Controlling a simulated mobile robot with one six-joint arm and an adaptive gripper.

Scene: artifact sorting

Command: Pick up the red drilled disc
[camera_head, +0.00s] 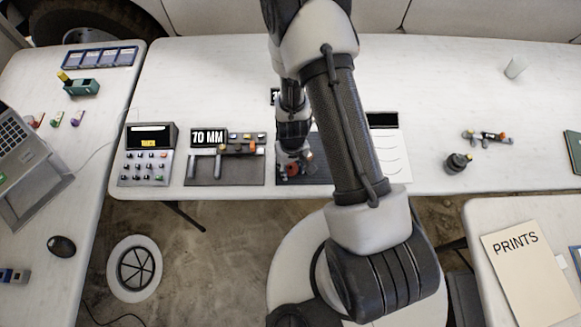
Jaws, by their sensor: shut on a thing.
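My gripper (293,162) is low over a dark mat (318,176) near the front edge of the middle table, pointing down. It is shut on a small red thing (295,169), which I take to be the red drilled disc. The fingers hide most of it, and its drilled holes are too small to make out. I cannot tell whether it touches the mat. My arm covers the mat's right part.
Left of the mat stand a device with a "70 MM" display (208,137) and a keypad box (148,154). To the right are a white sheet (391,155), a dark knob-like object (457,163) and a small jointed item (486,137). The back of the table is mostly clear.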

